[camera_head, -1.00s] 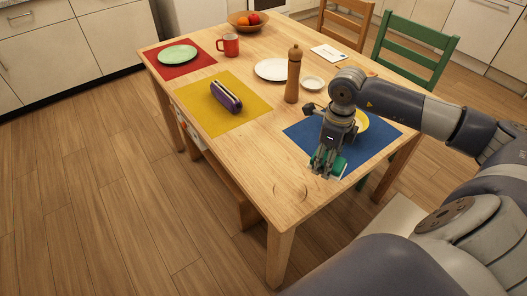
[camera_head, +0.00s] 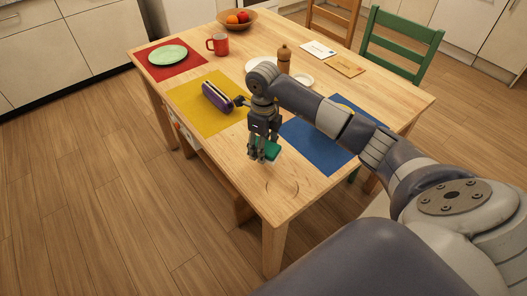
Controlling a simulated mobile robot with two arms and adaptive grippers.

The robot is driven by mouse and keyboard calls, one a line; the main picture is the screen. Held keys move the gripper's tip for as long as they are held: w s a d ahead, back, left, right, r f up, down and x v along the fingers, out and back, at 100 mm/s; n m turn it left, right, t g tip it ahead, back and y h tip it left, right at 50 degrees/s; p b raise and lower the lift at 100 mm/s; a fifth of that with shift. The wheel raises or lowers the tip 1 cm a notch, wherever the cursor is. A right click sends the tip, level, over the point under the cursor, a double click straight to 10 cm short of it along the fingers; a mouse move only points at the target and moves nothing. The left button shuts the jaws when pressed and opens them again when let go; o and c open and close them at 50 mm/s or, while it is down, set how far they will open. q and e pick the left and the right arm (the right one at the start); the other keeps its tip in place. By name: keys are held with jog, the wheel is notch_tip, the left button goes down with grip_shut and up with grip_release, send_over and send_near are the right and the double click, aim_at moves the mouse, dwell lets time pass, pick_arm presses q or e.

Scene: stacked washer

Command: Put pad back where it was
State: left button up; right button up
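A small green pad (camera_head: 270,150) is between the fingers of my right gripper (camera_head: 261,153). The gripper appears shut on it and partly hides it. The gripper points down over the wooden table (camera_head: 222,165), in the gap between the yellow mat (camera_head: 203,117) and the blue mat (camera_head: 318,150). How far the pad is above the wood is hard to tell. My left gripper is not in view.
A purple case (camera_head: 217,97) lies on the yellow mat. A pepper mill (camera_head: 284,60) and small dish (camera_head: 303,80) stand behind my arm. A green plate (camera_head: 168,55) is on the red mat (camera_head: 150,68). The table's front corner is clear except for a faint ring mark.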

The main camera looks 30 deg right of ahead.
notch_tip(320, 180, down, 3)
jog(key=shift+s+r+p, duration=0.1)
jog(key=shift+p, duration=0.3)
jog(key=shift+f, duration=0.3)
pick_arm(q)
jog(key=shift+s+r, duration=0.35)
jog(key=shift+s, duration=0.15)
pick_arm(e)
jog(key=shift+f, duration=0.1)
jog(key=o, duration=1)
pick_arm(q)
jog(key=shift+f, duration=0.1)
pick_arm(e)
jog(key=shift+o, duration=0.2)
